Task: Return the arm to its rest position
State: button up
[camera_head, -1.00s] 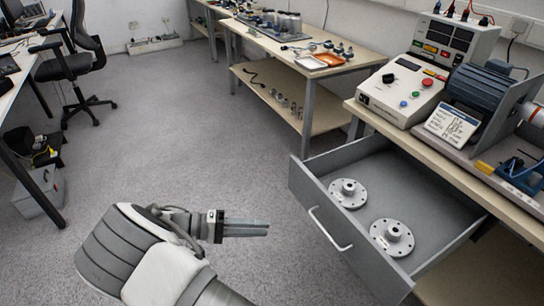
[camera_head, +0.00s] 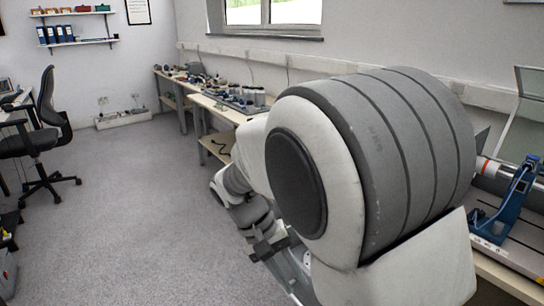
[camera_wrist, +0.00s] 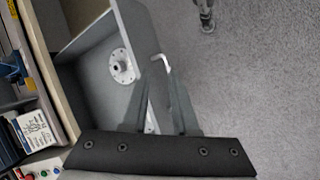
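My arm fills the right half of the head view, its large grey-banded joint close to the camera. My gripper (camera_head: 268,247) shows small and dark below the arm, its fingers hard to make out there. In the wrist view my gripper (camera_wrist: 159,78) has its two fingers apart with nothing held between them. The open grey drawer (camera_wrist: 92,48) lies beyond the fingers with a metal flange (camera_wrist: 122,66) inside. Its white handle (camera_wrist: 162,62) shows past the fingertips, partly hidden by them. I cannot tell how far the fingers are from it.
The bench with the motor rig (camera_head: 510,205) stands at the right, partly behind my arm. Farther benches (camera_head: 222,108) run along the wall. An office chair (camera_head: 40,135) stands at the left. The grey floor (camera_head: 120,220) between is clear.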

jog(key=s+d+r+m+t+y, duration=0.1)
jog(key=s+d+r+t+y, duration=0.6)
jog(key=s+d+r, duration=0.4)
notch_tip(320, 180, up, 19)
jog(key=s+h+p, duration=0.1)
jog(key=p, duration=1.7)
jog(key=shift+a+f, duration=0.15)
jog(key=shift+a, duration=0.3)
jog(key=shift+s+d, duration=0.1)
